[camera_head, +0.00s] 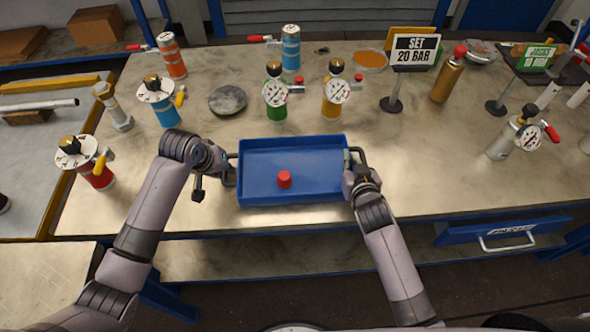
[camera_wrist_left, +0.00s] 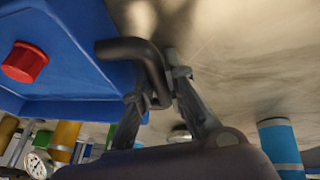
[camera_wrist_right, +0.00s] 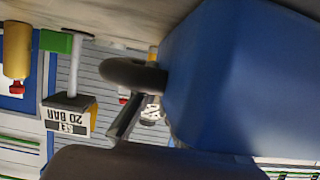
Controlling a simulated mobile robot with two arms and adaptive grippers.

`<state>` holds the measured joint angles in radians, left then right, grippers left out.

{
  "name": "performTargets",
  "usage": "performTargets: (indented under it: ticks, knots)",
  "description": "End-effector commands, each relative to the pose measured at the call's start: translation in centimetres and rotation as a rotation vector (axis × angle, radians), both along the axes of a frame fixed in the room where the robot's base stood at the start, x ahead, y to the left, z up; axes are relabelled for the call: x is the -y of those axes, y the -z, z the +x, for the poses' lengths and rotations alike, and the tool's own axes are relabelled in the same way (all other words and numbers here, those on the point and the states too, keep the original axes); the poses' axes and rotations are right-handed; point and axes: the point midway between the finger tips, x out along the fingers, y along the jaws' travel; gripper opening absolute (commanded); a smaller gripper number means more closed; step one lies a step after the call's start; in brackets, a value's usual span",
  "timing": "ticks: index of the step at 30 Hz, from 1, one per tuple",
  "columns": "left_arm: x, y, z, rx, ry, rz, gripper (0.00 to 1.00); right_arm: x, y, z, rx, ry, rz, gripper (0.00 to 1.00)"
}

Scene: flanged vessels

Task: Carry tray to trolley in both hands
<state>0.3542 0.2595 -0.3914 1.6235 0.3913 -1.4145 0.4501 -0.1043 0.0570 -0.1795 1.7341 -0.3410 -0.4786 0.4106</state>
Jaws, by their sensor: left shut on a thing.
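A blue tray (camera_head: 305,190) with a red cap-like piece (camera_head: 284,180) inside is at the front edge of the metal workbench (camera_head: 440,190). I cannot tell whether it rests on the top or is just above it. It has a dark handle at each end. My left gripper (camera_head: 226,172) is shut on the tray's left handle (camera_wrist_left: 140,52), also seen in the left wrist view. My right gripper (camera_head: 352,178) is at the right handle (camera_head: 360,156). In the right wrist view that handle (camera_wrist_right: 135,74) is beside one visible finger; its grip is unclear. No trolley is clearly identifiable.
Flanged vessels with gauges, including green (camera_head: 276,105) and yellow (camera_head: 332,104) ones, stand behind the tray. A "SET 20 BAR" sign (camera_head: 415,50) stands behind right. A bare metal surface (camera_head: 45,285) is at lower left.

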Motion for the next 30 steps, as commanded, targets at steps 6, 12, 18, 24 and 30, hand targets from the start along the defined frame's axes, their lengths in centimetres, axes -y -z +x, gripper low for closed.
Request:
performTargets:
  ticks: [6,12,18,24,30]
  knots:
    - [0.0,0.0,0.0,0.0,0.001,0.0,0.0,0.0,0.0,0.0,0.0,0.0,0.0,0.0]
    - [0.0,0.0,0.0,0.0,0.001,0.0,0.0,0.0,0.0,0.0,0.0,0.0,0.0,0.0]
    - [0.0,0.0,0.0,0.0,0.001,0.0,0.0,0.0,0.0,0.0,0.0,0.0,0.0,0.0]
    - [0.0,-0.3,0.0,0.002,0.001,-0.001,0.0,0.0,-0.3,0.0,0.002,0.0,0.0,0.0]
    - [0.0,-1.8,0.0,0.002,0.001,-0.001,0.0,0.0,-1.8,0.0,0.002,0.0,0.0,0.0]
